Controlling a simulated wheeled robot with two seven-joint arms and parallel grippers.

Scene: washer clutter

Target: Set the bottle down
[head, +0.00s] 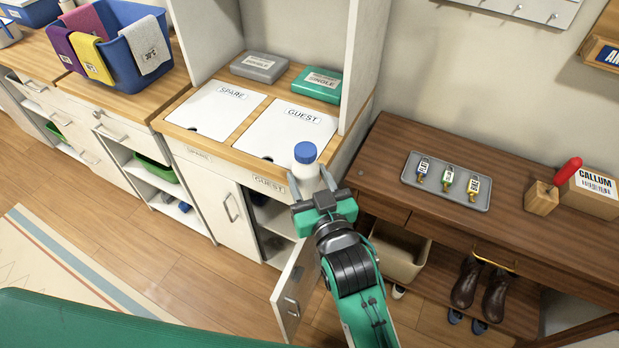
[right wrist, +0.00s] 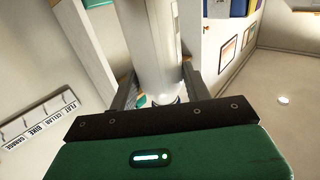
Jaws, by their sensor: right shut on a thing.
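The white bottle (head: 304,172) with a blue cap is upright in my right gripper (head: 313,186), in front of the GUEST lid's front edge in the head view. In the right wrist view, the fingers are shut on either side of the white bottle (right wrist: 152,45). The gripper hides its lower part in the head view, so I cannot tell whether it touches anything. My left gripper is not in view.
The white GUEST lid (head: 287,132) and SPARE lid (head: 216,108) lie bare on the wooden counter. Grey and green boxes (head: 317,84) stand behind them. A cabinet door (head: 294,291) hangs open below.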

